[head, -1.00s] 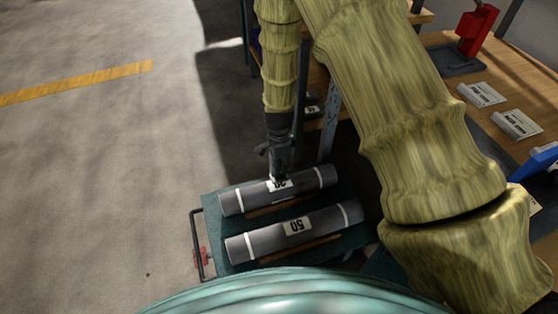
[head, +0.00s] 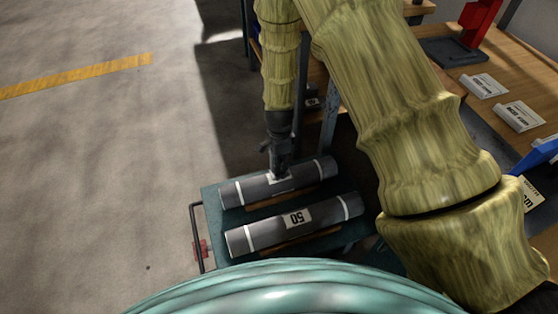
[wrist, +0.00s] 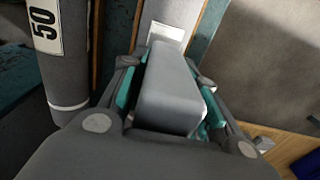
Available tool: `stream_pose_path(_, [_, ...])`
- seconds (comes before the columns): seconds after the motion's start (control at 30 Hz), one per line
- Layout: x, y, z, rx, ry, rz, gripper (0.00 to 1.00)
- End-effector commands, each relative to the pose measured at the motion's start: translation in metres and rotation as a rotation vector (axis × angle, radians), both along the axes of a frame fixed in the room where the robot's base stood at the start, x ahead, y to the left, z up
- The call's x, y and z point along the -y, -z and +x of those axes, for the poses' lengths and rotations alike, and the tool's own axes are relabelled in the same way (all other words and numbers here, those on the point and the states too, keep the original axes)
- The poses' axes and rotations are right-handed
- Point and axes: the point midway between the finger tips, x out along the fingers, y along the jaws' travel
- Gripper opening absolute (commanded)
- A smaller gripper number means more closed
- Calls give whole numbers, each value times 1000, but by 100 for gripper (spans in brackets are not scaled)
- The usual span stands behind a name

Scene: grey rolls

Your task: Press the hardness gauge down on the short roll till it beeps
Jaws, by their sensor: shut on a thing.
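The shorter grey roll (head: 240,192) lies on the cart, farther from me than the longer roll marked 50 (head: 258,237). My gripper (head: 280,165) is over the middle of the short roll, at its white label. In the wrist view my gripper (wrist: 170,105) is shut on the hardness gauge, a grey block (wrist: 168,85) between teal pads. The gauge points at the short roll, whose white label (wrist: 166,33) shows past its far end. Whether the gauge's tip touches the roll is hidden, and I see no reading.
The teal cart (head: 213,222) has a dark handle (head: 196,238) on its left. The longer roll also shows in the wrist view (wrist: 65,75). A wooden bench (head: 515,75) with white label cards (head: 484,86) and a red-handled tool (head: 480,18) stands at right. Floor at left is clear.

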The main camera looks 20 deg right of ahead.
Motion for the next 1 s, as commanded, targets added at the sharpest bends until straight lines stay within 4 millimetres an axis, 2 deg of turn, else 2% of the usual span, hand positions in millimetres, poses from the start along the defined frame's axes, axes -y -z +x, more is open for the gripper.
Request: stream_pose_path(1.0, [0,9,0,0,1,0,9])
